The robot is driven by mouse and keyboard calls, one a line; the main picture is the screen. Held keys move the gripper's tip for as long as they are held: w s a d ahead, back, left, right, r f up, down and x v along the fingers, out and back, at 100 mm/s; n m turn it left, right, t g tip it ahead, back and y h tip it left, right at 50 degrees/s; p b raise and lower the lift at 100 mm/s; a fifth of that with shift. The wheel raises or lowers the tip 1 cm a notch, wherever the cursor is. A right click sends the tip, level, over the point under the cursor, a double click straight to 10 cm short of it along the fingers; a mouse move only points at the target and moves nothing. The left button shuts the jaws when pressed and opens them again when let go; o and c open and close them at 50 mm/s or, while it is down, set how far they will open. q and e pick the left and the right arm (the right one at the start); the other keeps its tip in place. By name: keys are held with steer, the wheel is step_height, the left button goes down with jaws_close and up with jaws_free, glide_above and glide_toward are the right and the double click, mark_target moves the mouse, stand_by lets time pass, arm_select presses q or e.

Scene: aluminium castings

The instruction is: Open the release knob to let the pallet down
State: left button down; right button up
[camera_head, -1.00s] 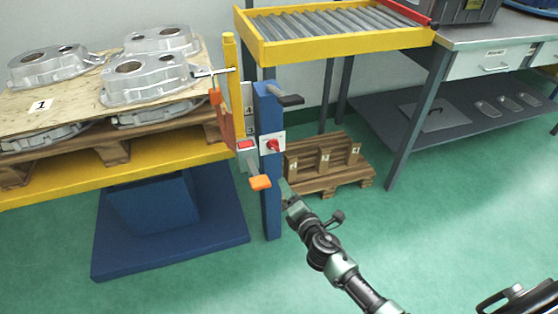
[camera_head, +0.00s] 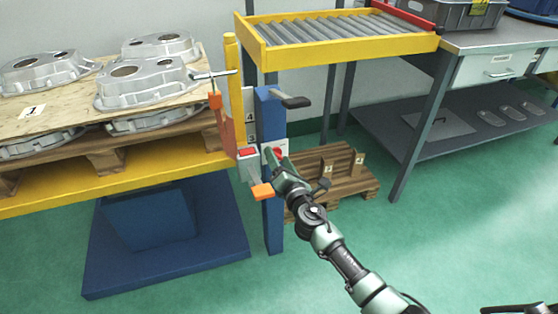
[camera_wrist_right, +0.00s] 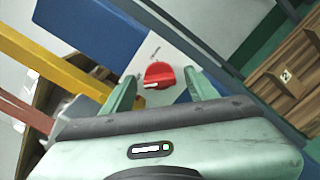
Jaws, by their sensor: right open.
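The red release knob (camera_wrist_right: 159,75) sits on a white plate (camera_wrist_right: 150,52) on the blue post. In the right wrist view it lies between the two fingers of my right gripper (camera_wrist_right: 160,88), which is open. I cannot tell whether a finger touches the knob. In the head view my right gripper (camera_head: 276,162) is at the post and covers most of the knob (camera_head: 279,152). The wooden pallet (camera_head: 100,150) with several aluminium castings (camera_head: 145,82) rests on the yellow lift platform (camera_head: 120,178) at the left. My left gripper is not in view.
An orange-tipped lever (camera_head: 262,191) sticks out just below the knob. A black handle (camera_head: 295,102) juts from the post above it. A yellow roller tray (camera_head: 340,45) is above right. A small pallet (camera_head: 350,190) lies on the floor behind my arm.

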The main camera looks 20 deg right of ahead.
jaws_close()
